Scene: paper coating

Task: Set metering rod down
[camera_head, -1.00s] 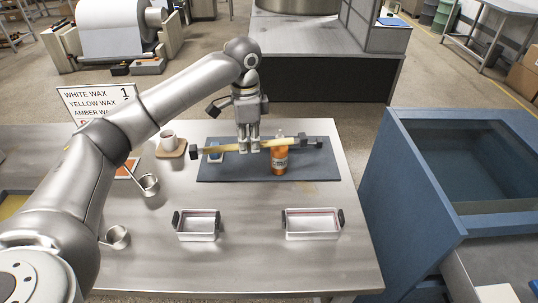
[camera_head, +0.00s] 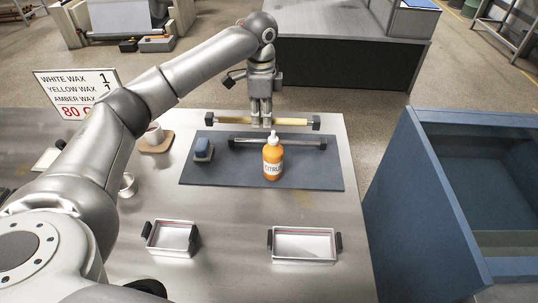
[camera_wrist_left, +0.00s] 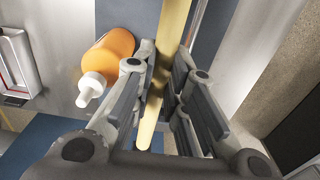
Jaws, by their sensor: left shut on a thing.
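My left gripper (camera_head: 261,120) is shut around the middle of a yellowish metering rod (camera_head: 290,122) with dark end blocks. The rod lies crosswise over the table's back edge area, just beyond the mat; I cannot tell whether it touches the table. In the left wrist view the rod (camera_wrist_left: 172,30) runs between the fingers (camera_wrist_left: 160,85). A second, grey rod (camera_head: 290,142) with dark ends rests on the dark blue mat (camera_head: 225,178). My right gripper is not in view.
Two metal trays (camera_head: 172,238) (camera_head: 304,244) sit in front. A blue tank (camera_head: 425,205) stands right of the table (camera_head: 230,275).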

